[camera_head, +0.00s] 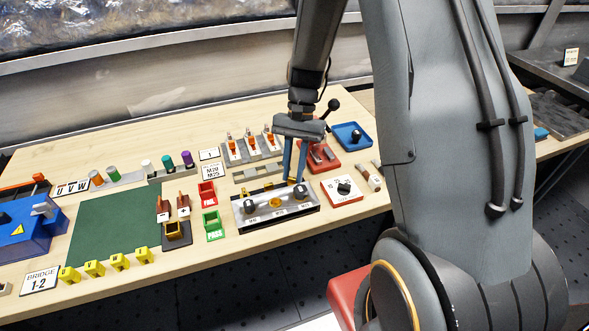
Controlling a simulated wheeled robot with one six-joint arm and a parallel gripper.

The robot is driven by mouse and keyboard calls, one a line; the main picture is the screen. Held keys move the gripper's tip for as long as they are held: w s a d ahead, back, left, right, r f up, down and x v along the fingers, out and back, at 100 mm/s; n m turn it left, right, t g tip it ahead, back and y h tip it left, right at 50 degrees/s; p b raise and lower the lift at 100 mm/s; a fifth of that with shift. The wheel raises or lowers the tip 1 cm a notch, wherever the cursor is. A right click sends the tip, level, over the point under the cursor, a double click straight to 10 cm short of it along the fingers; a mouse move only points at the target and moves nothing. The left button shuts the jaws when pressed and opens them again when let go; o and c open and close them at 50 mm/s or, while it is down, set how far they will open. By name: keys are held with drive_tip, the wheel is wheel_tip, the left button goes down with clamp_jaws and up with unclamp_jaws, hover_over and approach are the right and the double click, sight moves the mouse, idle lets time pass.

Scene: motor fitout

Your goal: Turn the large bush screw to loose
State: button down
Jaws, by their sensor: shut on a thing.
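A dark and silver block (276,219) with small white labels stands near the table's front edge. It carries a black knob-like screw (249,206) on the left, a yellow round part (274,202) in the middle and a black screw (301,191) on the right, which I take for the large bush screw. My gripper (294,180) points down from above, its blue fingers at the right screw and shut on it. The exact contact is too small to see, and the label readings and how far the screw is turned cannot be told.
Behind the block are a grey rail (258,172) and a red tray (325,158). A white dial plate (342,190) sits close on the right. Red (207,193) and green (213,226) bins stand on the left. A blue tray (352,135) lies at the back right.

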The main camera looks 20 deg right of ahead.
drive_tip(key=n, duration=0.2)
drive_tip(key=n+h, duration=0.1)
drive_tip(key=shift+w+a+n+g, duration=0.1)
drive_tip(key=shift+a+n+g, duration=0.1)
drive_tip(key=shift+n+g, duration=0.15)
drive_tip(key=shift+w+a+n+h+p, duration=0.15)
drive_tip(key=shift+n+h+p, duration=0.55)
drive_tip(key=shift+n, duration=1.15)
drive_tip(key=c, duration=1.6)
unclamp_jaws()
drive_tip(key=shift+o, duration=0.2)
drive_tip(key=shift+b, duration=0.3)
drive_tip(key=b+v, duration=0.2)
drive_tip(key=v, duration=0.5)
drive_tip(key=shift+a+r, duration=0.15)
drive_tip(key=shift+r, duration=0.25)
